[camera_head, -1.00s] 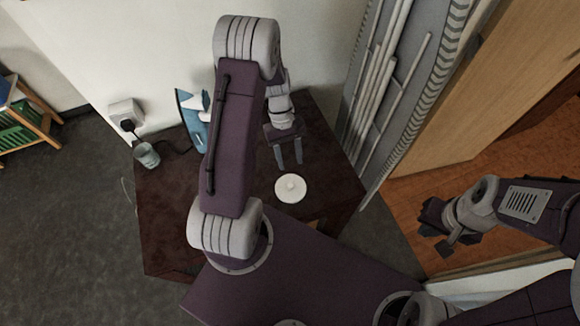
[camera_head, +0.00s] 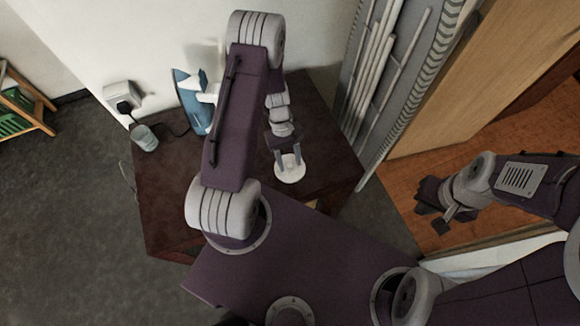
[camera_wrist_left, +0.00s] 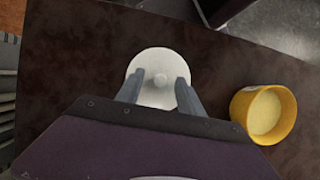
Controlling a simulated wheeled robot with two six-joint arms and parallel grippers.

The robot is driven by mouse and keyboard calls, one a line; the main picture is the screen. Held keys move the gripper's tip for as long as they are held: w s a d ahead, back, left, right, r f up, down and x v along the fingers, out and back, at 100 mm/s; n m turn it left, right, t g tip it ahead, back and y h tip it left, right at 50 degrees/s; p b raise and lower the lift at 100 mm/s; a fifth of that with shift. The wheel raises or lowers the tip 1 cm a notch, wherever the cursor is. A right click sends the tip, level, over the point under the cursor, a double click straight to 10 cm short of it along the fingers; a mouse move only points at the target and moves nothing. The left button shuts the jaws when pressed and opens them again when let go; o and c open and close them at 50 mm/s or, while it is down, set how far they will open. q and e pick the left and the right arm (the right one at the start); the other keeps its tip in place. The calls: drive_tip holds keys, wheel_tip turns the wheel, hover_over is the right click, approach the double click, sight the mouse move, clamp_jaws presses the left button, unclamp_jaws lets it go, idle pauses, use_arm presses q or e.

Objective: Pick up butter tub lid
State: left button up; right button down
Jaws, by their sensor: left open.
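The butter tub lid (camera_head: 289,170) is a round white disc with a small raised knob, on the dark brown table in the head view. In the left wrist view the lid (camera_wrist_left: 158,65) lies at the fingertips. My left gripper (camera_head: 288,163) is open, with its two fingers over the lid, one on each side of the knob. In the left wrist view the left gripper (camera_wrist_left: 159,90) shows the knob between its fingers; whether they touch it I cannot tell. My right gripper (camera_head: 438,219) is off to the right, away from the table, and its jaws are unclear.
A yellow tub (camera_wrist_left: 268,114) with pale contents stands right of the lid in the left wrist view. A blue iron (camera_head: 192,100) and a glass (camera_head: 144,137) stand at the table's back left. The dark table (camera_head: 165,205) has free room at left.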

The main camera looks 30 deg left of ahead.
use_arm(q)
clamp_jaws()
drive_tip(key=shift+r, duration=0.1)
